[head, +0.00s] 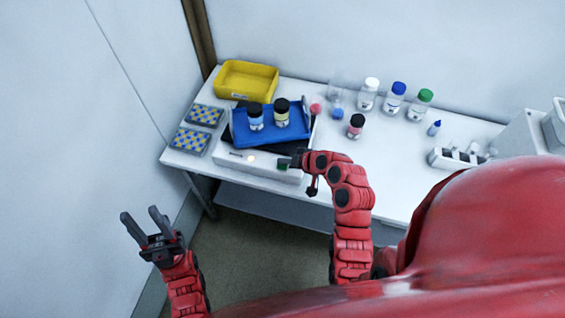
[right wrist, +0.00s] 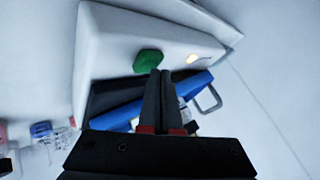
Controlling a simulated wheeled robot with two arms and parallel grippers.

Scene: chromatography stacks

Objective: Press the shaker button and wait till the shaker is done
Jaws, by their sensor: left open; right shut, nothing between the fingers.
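The shaker has a white base (head: 232,165) with a blue tray (head: 267,136) on top that carries two dark-capped bottles (head: 256,117). Its green button (head: 282,166) is on the front panel, and it also shows in the right wrist view (right wrist: 148,61). A small warm-white light (head: 251,158) glows on the panel, left of the button; it shows in the wrist view (right wrist: 191,59) too. My right gripper (head: 296,158) is shut and empty, its fingertips (right wrist: 160,72) right by the button; I cannot tell whether they touch. My left gripper (head: 140,212) is open and empty, off the table's left front.
A yellow bin (head: 246,78) stands behind the shaker. Two blue-and-yellow racks (head: 191,140) lie to its left. Several capped bottles (head: 395,98) stand to the right, with a white holder (head: 456,158) further right.

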